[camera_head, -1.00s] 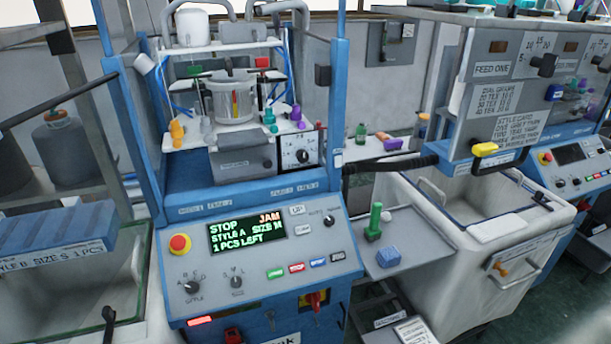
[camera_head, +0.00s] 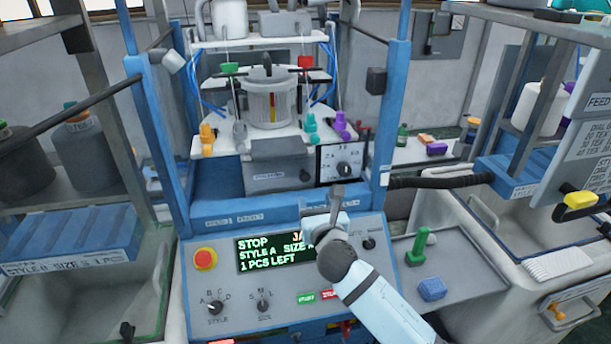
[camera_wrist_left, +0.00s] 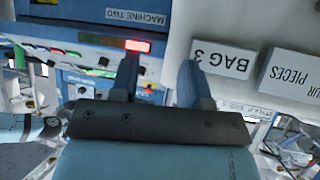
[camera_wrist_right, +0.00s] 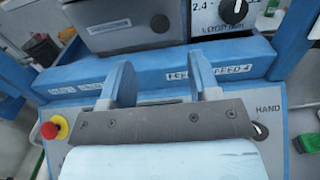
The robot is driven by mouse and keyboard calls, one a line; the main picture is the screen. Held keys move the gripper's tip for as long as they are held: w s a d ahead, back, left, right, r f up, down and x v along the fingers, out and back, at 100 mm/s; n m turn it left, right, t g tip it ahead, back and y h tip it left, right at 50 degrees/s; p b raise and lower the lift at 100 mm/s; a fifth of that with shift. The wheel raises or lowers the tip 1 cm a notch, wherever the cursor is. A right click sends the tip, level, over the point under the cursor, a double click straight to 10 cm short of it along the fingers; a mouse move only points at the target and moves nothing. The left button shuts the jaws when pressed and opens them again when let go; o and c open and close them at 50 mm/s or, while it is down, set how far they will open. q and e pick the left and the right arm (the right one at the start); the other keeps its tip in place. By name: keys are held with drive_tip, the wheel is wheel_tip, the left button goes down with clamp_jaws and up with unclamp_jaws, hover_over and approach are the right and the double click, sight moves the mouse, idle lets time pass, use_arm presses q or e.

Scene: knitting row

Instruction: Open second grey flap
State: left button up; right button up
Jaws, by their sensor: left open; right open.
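A grey box-like front with a label (camera_head: 282,160) sits under the white platform of the blue machine, and looks closed. It also shows at the top of the right wrist view (camera_wrist_right: 125,25). I cannot tell for certain whether this is the second grey flap. My right gripper (camera_head: 338,193) is in front of the machine, below and right of the grey front, and covers part of the display. In the right wrist view the right gripper (camera_wrist_right: 160,78) is open and empty, facing the blue ledge. My left gripper (camera_wrist_left: 160,76) is open and empty in the left wrist view.
The control panel has a red stop button (camera_head: 205,259) and a display (camera_head: 262,254) reading STOP. A loop dial (camera_head: 343,168) is right of the grey front.

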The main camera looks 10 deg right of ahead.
sight(306, 178)
drive_tip(key=w+p, duration=0.1)
drive_tip(key=w, duration=1)
drive_tip(key=shift+w, duration=0.3)
drive_tip(key=shift+f, duration=0.1)
clamp_jaws()
